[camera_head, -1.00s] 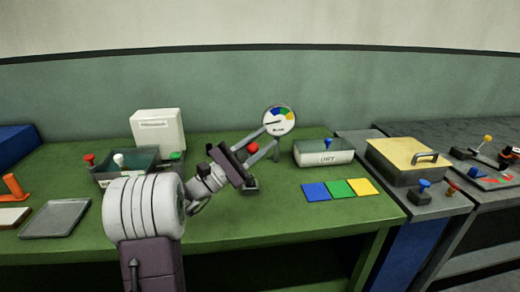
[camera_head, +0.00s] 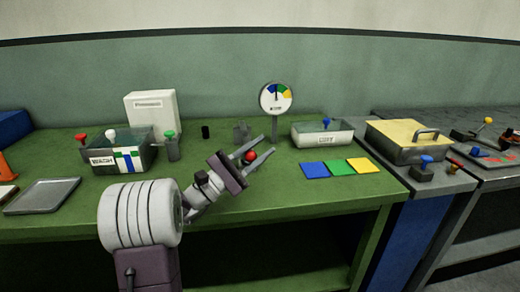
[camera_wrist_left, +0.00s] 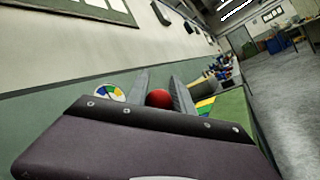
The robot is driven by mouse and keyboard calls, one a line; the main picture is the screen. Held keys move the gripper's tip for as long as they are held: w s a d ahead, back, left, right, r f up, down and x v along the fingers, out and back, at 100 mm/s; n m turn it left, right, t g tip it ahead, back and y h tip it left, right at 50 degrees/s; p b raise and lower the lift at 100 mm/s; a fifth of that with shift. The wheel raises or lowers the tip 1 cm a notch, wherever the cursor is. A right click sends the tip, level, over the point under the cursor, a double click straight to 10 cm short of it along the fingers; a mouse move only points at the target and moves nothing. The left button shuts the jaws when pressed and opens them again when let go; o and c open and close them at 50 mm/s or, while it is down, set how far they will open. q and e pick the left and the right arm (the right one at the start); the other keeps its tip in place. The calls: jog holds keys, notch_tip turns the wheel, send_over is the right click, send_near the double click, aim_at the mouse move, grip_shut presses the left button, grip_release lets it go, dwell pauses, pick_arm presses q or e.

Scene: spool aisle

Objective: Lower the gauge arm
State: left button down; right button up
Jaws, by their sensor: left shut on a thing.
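The gauge (camera_head: 276,98) is a round white dial with coloured sectors on a grey post at the back of the green bench. Its needle looks about vertical. A red ball knob (camera_head: 251,156) is in front of and below the dial. My left gripper (camera_head: 268,144) reaches in from the left and is shut on this knob, one finger on each side. The wrist view shows the red knob (camera_wrist_left: 159,98) between the fingers and the dial (camera_wrist_left: 110,93) to the left. The arm bearing the knob is mostly hidden by the gripper. My right gripper is not in view.
The wash bin (camera_head: 140,160) stands at the left, before a white box (camera_head: 151,115). A grey tray (camera_head: 42,196) lies near the left front. Right of the gauge are a white-fronted bin (camera_head: 323,140) and blue, green and yellow tiles (camera_head: 340,168). The bench front is clear.

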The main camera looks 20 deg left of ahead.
pick_arm(q)
jog(key=shift+d, duration=0.1)
jog(key=c, duration=1.5)
grip_release()
jog(key=o, duration=0.4)
jog(key=shift+s+d+r, duration=0.1)
jog(key=shift+s, duration=0.1)
jog(key=shift+s+a, duration=0.1)
jog(key=shift+a, duration=0.15)
jog(key=v, duration=0.8)
jog(key=shift+s+a+f+p, duration=0.1)
jog(key=shift+s+f+p, duration=0.15)
jog(key=shift+p, duration=0.15)
jog(key=shift+c, duration=0.3)
